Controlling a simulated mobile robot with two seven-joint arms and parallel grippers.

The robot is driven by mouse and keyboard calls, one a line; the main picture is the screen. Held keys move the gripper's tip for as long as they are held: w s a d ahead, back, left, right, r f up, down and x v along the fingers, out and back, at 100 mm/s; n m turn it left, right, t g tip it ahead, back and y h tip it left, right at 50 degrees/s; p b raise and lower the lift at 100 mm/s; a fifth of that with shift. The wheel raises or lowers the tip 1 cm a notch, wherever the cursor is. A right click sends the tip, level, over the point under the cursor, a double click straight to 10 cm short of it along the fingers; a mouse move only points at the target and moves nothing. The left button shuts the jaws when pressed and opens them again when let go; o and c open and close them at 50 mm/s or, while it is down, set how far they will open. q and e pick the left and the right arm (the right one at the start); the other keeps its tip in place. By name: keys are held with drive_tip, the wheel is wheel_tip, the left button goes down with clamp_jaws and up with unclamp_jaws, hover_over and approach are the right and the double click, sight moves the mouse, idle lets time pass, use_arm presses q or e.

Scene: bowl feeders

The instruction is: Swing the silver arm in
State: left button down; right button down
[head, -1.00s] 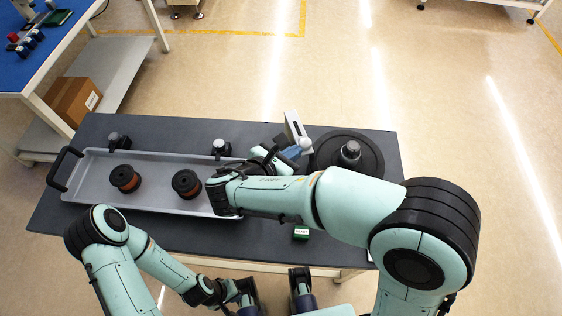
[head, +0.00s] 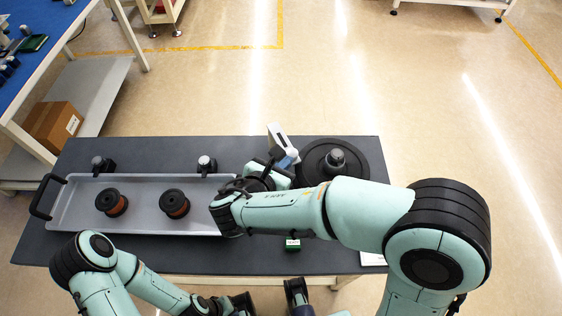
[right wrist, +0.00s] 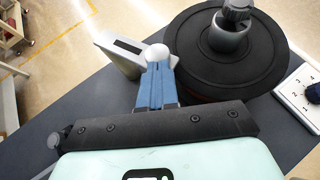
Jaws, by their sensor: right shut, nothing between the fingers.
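The silver arm (head: 278,141) is a flat, pale piece with a dark slot and a white ball knob, at the table's back edge left of the black disc. In the right wrist view the silver arm (right wrist: 118,54) lies just beyond my fingertips, with its knob (right wrist: 155,53) at their tips. My right gripper (head: 287,161) is shut with nothing in it; its blue fingers (right wrist: 156,84) are together and seem to touch or nearly touch the knob. My left arm is low at the bottom left; its fingers are not clear.
A black round disc (head: 310,165) with a grey knob stands right of the silver arm. A grey tray (head: 140,222) with two dark spools (head: 174,203) fills the table's left. A green box (head: 292,244) lies near the front. A white numbered plate (right wrist: 304,92) lies right of the disc.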

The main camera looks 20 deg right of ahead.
drive_tip(key=shift+s+d+n+t+y+p, duration=0.1)
drive_tip(key=shift+d+n+t+y+p, duration=0.2)
drive_tip(key=shift+d+n+t+y, duration=0.65)
use_arm(q)
drive_tip(key=shift+s+r, duration=0.2)
drive_tip(key=shift+r, duration=0.25)
use_arm(e)
drive_tip(key=shift+w+d+g+h, duration=0.15)
drive_tip(key=shift+w+d, duration=0.05)
drive_tip(key=shift+d, duration=0.75)
drive_tip(key=shift+w+d+g+h, duration=0.1)
drive_tip(key=shift+w+d, duration=0.05)
drive_tip(key=shift+d, duration=0.75)
